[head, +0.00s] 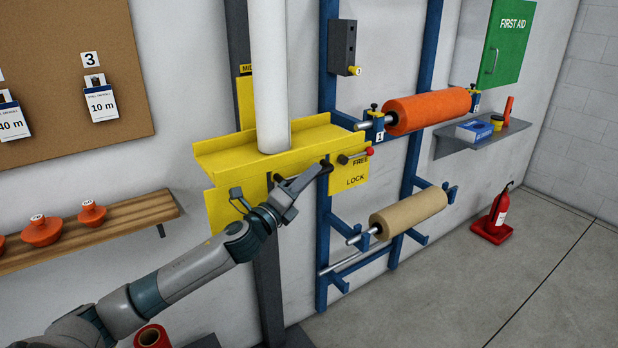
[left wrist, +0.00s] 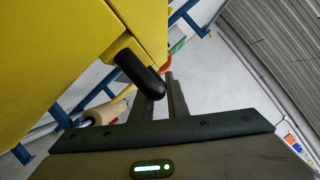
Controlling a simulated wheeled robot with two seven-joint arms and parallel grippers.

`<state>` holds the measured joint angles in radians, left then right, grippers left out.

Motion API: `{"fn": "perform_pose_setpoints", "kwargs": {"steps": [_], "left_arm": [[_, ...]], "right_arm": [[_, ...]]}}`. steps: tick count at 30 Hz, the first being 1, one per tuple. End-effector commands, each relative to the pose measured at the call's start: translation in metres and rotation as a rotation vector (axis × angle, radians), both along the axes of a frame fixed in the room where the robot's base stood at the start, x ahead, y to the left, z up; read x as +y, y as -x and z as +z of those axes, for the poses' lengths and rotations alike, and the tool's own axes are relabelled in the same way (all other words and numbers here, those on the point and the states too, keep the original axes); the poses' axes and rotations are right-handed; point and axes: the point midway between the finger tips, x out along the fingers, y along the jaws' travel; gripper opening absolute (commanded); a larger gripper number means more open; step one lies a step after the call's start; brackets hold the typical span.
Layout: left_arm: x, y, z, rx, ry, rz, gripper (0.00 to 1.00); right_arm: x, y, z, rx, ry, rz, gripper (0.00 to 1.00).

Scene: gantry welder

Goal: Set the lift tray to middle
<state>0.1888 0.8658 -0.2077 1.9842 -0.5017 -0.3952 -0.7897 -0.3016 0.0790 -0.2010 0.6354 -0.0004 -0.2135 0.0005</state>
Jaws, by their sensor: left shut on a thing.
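The yellow lift tray (head: 222,150) sits on the dark upright post (head: 240,40), with a white roll (head: 270,75) standing on it. A yellow label starting "MID" (head: 246,69) is on the post above the tray's level. A lock lever with a red knob (head: 369,151) points right, beside the word FREE and above LOCK. My left gripper (head: 312,180) is at the tray's front, shut on a black handle (head: 325,166). The left wrist view shows this handle (left wrist: 138,74) coming from the yellow tray to the fingers (left wrist: 160,88). My right gripper is out of view.
A blue rack (head: 323,250) right of the tray holds an orange roll (head: 428,110) and a tan roll (head: 408,213). A wooden shelf (head: 120,222) with orange pieces is at the left.

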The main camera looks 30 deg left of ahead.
Motion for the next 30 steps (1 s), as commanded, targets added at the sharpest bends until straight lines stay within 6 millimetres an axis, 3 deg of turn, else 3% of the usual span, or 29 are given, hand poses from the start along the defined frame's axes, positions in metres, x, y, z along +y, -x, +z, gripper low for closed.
{"fn": "perform_pose_setpoints", "kwargs": {"steps": [1, 13, 14, 15, 16, 30], "left_arm": [[0.0029, -0.0004, 0.0114, -0.014, -0.004, 0.007, 0.0], [0.003, -0.0004, 0.0113, -0.014, -0.003, 0.006, 0.0], [0.003, -0.0004, 0.0113, -0.014, -0.003, 0.006, 0.21], [0.0029, -0.0004, 0.0112, -0.014, -0.003, 0.006, 0.31], [0.0028, -0.0004, 0.0104, -0.013, -0.002, 0.006, 0.33], [0.0015, 0.0049, 0.0021, -0.002, 0.0, 0.002, 0.33]], "right_arm": [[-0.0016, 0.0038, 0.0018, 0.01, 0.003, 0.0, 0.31], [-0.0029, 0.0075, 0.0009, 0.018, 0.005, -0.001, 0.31], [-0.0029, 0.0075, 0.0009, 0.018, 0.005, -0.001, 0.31], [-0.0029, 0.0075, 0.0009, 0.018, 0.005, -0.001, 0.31], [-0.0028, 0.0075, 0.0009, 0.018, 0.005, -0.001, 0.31], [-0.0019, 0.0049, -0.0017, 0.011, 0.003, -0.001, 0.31]]}}
